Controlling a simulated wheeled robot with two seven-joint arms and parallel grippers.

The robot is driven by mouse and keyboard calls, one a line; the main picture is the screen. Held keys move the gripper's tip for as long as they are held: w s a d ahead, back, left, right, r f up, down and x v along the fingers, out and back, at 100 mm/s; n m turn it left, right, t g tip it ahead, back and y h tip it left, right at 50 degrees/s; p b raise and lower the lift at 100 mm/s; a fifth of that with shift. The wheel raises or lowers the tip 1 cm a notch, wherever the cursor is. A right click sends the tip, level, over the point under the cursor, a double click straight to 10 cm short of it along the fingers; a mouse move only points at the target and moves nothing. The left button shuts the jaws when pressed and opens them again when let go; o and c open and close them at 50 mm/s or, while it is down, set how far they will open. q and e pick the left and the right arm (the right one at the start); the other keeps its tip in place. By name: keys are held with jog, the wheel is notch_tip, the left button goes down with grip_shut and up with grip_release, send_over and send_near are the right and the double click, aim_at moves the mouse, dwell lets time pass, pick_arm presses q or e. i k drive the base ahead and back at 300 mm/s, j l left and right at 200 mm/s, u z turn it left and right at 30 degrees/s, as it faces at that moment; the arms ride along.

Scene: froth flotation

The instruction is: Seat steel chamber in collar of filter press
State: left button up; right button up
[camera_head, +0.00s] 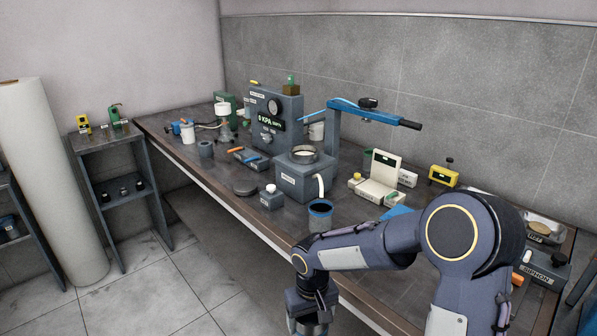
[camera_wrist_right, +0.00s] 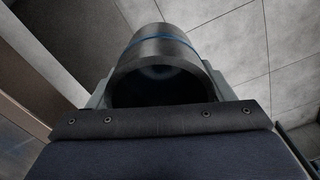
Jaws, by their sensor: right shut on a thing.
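My right gripper (camera_head: 309,316) hangs low in front of the table's front edge, at the bottom of the head view. It is shut on the steel chamber (camera_head: 308,330), which the frame's bottom edge cuts. In the right wrist view the chamber (camera_wrist_right: 160,48) is a dark grey hollow cylinder with a thin blue band, between the two fingers, its open end facing the camera. The filter press appears to be the grey box (camera_head: 301,182) with a round collar (camera_head: 303,155) on top, a white spout and a blue lever arm (camera_head: 370,114) behind. The gripper is well apart from it. My left gripper is out of view.
A dark cup with a blue rim (camera_head: 320,216) stands near the table's front edge, between my arm and the press. A small white-capped bottle (camera_head: 271,197) and a dark disc (camera_head: 245,188) stand left of it. A beige balance (camera_head: 380,180) is at right.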

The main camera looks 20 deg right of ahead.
aim_at(303, 178)
jog(key=i+j, duration=0.65)
jog(key=i, duration=0.15)
jog(key=i+j, duration=0.6)
jog(key=i, duration=0.15)
jog(key=i+j+z, duration=0.5)
jog(key=z, duration=0.2)
jog(key=i+j+z, duration=0.2)
jog(key=j+z, duration=0.15)
jog(key=j, duration=0.15)
